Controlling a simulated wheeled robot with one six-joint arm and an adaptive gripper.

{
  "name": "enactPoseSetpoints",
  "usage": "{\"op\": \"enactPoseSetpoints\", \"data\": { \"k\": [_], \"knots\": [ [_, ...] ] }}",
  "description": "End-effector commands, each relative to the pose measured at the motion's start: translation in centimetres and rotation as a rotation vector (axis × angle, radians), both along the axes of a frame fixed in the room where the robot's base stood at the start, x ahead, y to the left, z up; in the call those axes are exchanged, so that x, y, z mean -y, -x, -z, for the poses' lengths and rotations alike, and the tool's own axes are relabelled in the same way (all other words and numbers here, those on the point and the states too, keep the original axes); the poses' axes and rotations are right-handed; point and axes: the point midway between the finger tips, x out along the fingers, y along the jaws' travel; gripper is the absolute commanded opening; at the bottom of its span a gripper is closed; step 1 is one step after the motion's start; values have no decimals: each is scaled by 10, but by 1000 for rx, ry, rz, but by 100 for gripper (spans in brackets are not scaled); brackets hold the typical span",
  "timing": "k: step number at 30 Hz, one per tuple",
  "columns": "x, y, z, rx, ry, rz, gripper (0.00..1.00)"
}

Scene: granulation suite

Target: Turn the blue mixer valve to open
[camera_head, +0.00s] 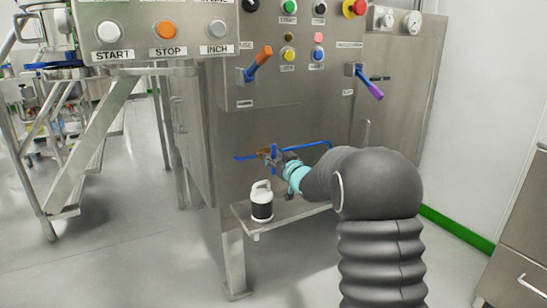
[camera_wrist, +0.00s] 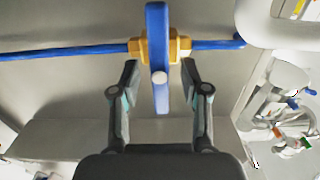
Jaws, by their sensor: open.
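The blue mixer valve has an upright blue lever handle (camera_wrist: 157,45) on a brass body (camera_wrist: 182,45), set in a blue pipe (camera_wrist: 80,50). It also shows in the head view (camera_head: 274,154), low on the steel cabinet front. My gripper (camera_wrist: 160,72) is open, with one finger on each side of the lever's lower part and visible gaps between fingers and lever. In the head view my gripper (camera_head: 281,160) is at the valve and partly hides it.
A steel shelf (camera_head: 290,213) sticks out below the valve, with a white and black bottle (camera_head: 261,203) on it. Above are an orange-and-blue handle (camera_head: 260,62), a blue-and-purple handle (camera_head: 368,85) and several panel buttons. Open floor (camera_head: 120,215) lies to the left.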

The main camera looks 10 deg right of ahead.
Motion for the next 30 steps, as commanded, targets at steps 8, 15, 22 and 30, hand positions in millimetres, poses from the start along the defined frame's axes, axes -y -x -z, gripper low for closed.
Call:
{"op": "enactPoseSetpoints", "data": {
  "k": [8, 15, 22, 30],
  "knots": [
    [-1, -2, 0, 0, 0, 0, 46],
    [-1, -1, 0, 0, 0, 0, 0],
    [-1, -1, 1, 2, 8, 0, 0],
    [-2, -1, 3, 33, 96, -2, 0]
  ]
}}
